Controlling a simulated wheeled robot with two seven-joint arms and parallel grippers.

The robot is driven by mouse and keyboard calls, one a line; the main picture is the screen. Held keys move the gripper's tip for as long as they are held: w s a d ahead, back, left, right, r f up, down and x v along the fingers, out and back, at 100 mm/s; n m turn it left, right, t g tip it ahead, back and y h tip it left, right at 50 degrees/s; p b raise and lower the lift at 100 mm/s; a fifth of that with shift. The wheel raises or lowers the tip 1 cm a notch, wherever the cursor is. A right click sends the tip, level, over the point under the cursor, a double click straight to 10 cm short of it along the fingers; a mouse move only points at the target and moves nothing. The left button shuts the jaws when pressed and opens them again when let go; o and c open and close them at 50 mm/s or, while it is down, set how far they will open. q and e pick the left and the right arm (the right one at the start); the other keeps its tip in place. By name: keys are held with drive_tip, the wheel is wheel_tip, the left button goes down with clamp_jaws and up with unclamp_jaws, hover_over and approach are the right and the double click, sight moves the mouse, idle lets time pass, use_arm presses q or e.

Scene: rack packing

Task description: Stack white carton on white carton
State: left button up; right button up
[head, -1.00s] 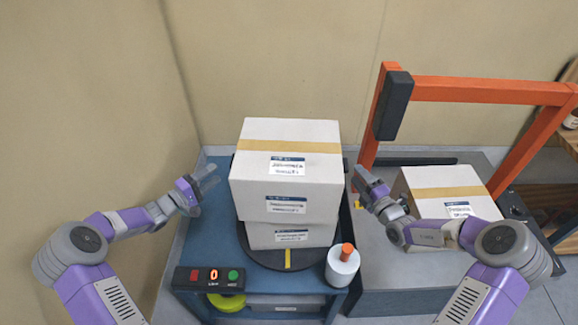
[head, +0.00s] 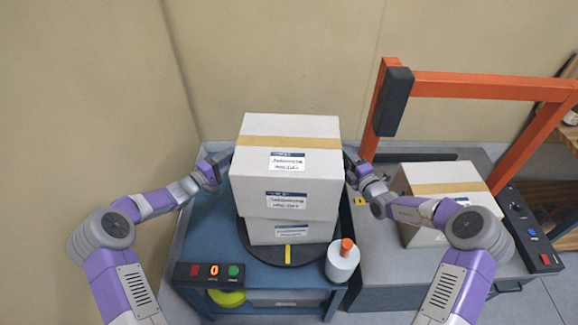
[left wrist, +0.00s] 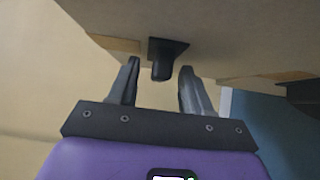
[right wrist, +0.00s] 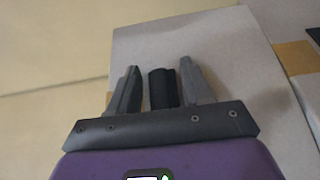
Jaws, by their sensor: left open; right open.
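The upper white carton (head: 286,170), with a tan tape band and labels, sits on the lower white carton (head: 290,232), which stands on a black round plate. The two look roughly aligned. My left gripper (head: 220,172) is open at the upper carton's left side; in the left wrist view a black grip (left wrist: 164,60) on the carton's face lies between its fingers. My right gripper (head: 352,168) is open at the right side, partly hidden by the carton; its fingers (right wrist: 161,90) stand either side of a similar black grip (right wrist: 163,88).
Another white carton (head: 440,190) stands on the grey surface at right, under an orange frame (head: 480,90). A white bottle with an orange cap (head: 343,260) and a button box (head: 209,273) sit at the blue table's front. A wall is close on the left.

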use_arm(q)
clamp_jaws()
use_arm(e)
clamp_jaws()
idle(1.0)
use_arm(q)
drive_tip(key=shift+w+r, duration=0.1)
drive_tip(key=shift+r, duration=0.15)
use_arm(e)
drive_tip(key=shift+w+r, duration=0.1)
drive_tip(key=shift+r, duration=0.15)
